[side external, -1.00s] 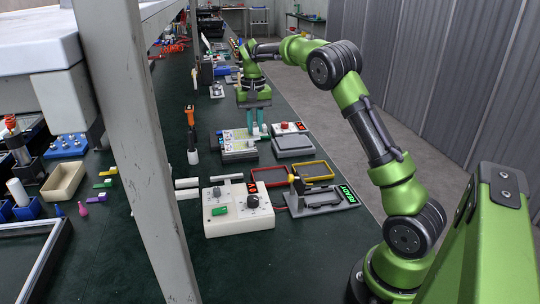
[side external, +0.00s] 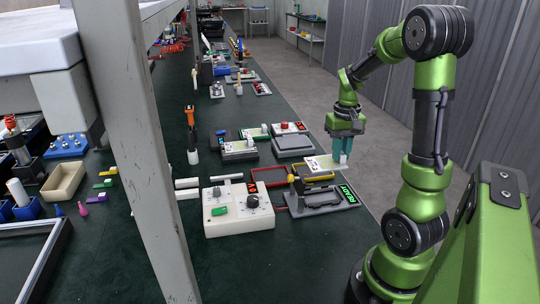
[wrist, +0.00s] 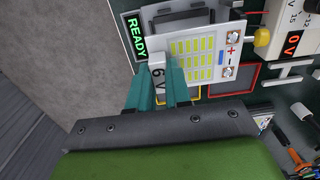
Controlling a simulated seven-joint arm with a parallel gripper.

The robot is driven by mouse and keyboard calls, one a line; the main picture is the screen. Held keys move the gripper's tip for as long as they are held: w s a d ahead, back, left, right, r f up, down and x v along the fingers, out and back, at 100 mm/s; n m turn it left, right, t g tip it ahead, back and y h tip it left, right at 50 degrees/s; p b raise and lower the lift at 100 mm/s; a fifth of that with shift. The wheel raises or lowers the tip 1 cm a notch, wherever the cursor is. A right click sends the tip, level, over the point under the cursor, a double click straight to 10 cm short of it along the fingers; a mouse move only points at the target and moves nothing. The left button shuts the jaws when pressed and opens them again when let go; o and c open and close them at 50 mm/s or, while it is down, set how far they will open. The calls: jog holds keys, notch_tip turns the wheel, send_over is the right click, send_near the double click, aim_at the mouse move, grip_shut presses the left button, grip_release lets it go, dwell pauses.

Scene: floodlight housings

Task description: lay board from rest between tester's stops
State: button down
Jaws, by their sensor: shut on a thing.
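My gripper (side external: 341,158) is shut on a white board (side external: 320,164) and holds it in the air over the near edge of the yellow-outlined area, above and behind the tester (side external: 296,207). In the wrist view the board (wrist: 203,60) shows rows of yellow-green cells, plus and minus marks and metal terminals. Its "6 V" tab sits between my teal fingertips (wrist: 160,75). The tester has a grey base, a dark raised bed and a lit green READY display (side external: 348,193). The board covers part of the tester in the wrist view, so the stops cannot be told clearly. The rest (side external: 239,158) is grey.
A cream control box (side external: 225,222) with knobs and a red display stands left of the tester. Red (side external: 268,185) and yellow (side external: 331,177) outlined areas lie behind it. A grey block (side external: 293,147) with a red-button box (side external: 288,127) stands farther back.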

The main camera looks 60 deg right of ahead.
jog(key=shift+f, duration=5.1)
jog(key=shift+f, duration=0.7)
jog(key=c, duration=1)
grip_release()
jog(key=shift+r, duration=0.1)
